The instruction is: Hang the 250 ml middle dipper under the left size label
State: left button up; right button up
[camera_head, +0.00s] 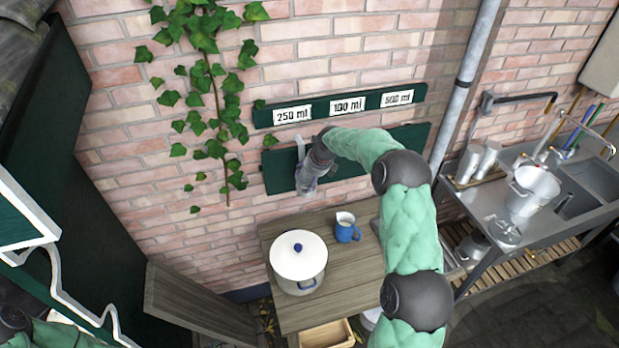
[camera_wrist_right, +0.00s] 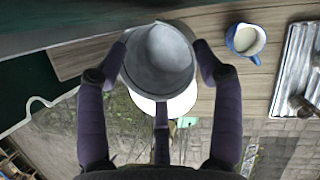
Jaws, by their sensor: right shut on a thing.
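The left size label (camera_head: 292,115) reads 250 ml, on the upper green board. The lower green board (camera_head: 278,171) runs beneath the labels, partly hidden by my right arm. My right gripper (camera_head: 308,183) is at the left part of that lower board, below the 250 ml label. It is shut on a grey metal dipper, whose pale handle (camera_head: 300,149) rises in front of the board. In the right wrist view the dipper's round cup (camera_wrist_right: 160,58) sits between the two fingers. Whether the handle touches a hook is hidden. My left gripper is out of view.
Below stand a white lidded pot (camera_head: 299,256) and a blue mug (camera_head: 346,230) of milk on a wooden table (camera_head: 330,286). Other labels read 100 ml (camera_head: 348,106) and 500 ml (camera_head: 397,98). A grey pipe (camera_head: 467,85) and metal sink bench (camera_head: 488,203) are right.

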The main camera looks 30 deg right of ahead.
aim_at(307, 185)
jog(key=shift+w+a+r+m+p, duration=0.1)
jog(key=shift+w+a+m+p, duration=0.25)
jog(key=shift+p, duration=0.25)
dwell(0.9)
jog(key=shift+f+b, duration=0.45)
jog(key=shift+f, duration=0.7)
dwell(1.0)
jog(key=shift+s+a+f, duration=0.15)
jog(key=shift+s+f, duration=0.05)
jog(key=shift+f, duration=0.35)
dwell(0.6)
jog(key=o, duration=1.4)
jog(key=shift+s, duration=0.35)
jog(key=shift+s+a+r, duration=0.1)
jog(key=shift+s+a, duration=0.05)
jog(key=shift+s, duration=0.55)
jog(key=shift+s+a+r, duration=0.1)
jog(key=shift+s+a, duration=0.05)
jog(key=shift+s, duration=0.5)
jog(key=shift+s+a, duration=0.25)
jog(key=shift+s, duration=0.75)
jog(key=shift+s+a, duration=0.25)
jog(key=shift+s, duration=0.75)
